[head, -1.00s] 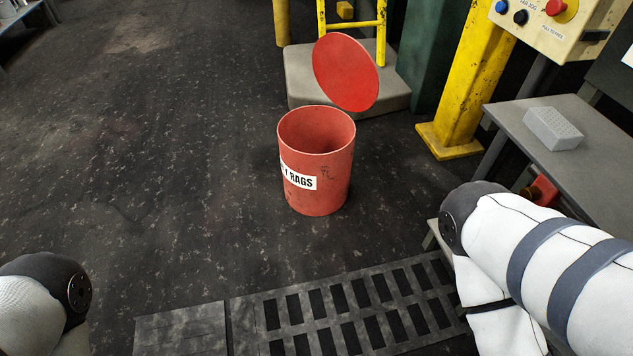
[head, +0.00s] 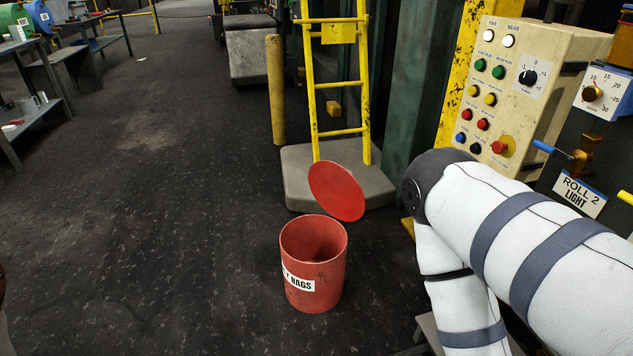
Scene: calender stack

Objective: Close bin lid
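A red round bin (head: 328,291) with a white label ending in "RAGS" stands upright on the dark floor, a little below the middle of the head view. Its mouth is open and the inside looks dark. Its round red lid (head: 336,191) stands raised and tilted above the far side of the rim. The joint between lid and bin is not clear. My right arm is in view to the right of the bin, but its gripper is outside the picture. My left gripper is not in view.
A yellow ladder (head: 338,131) on a pale concrete block (head: 296,178) stands behind the lid. A control panel (head: 508,85) and a "ROLL 2 LIGHT" sign (head: 575,195) are at the right. Grey benches (head: 62,80) stand far left. The floor left of the bin is clear.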

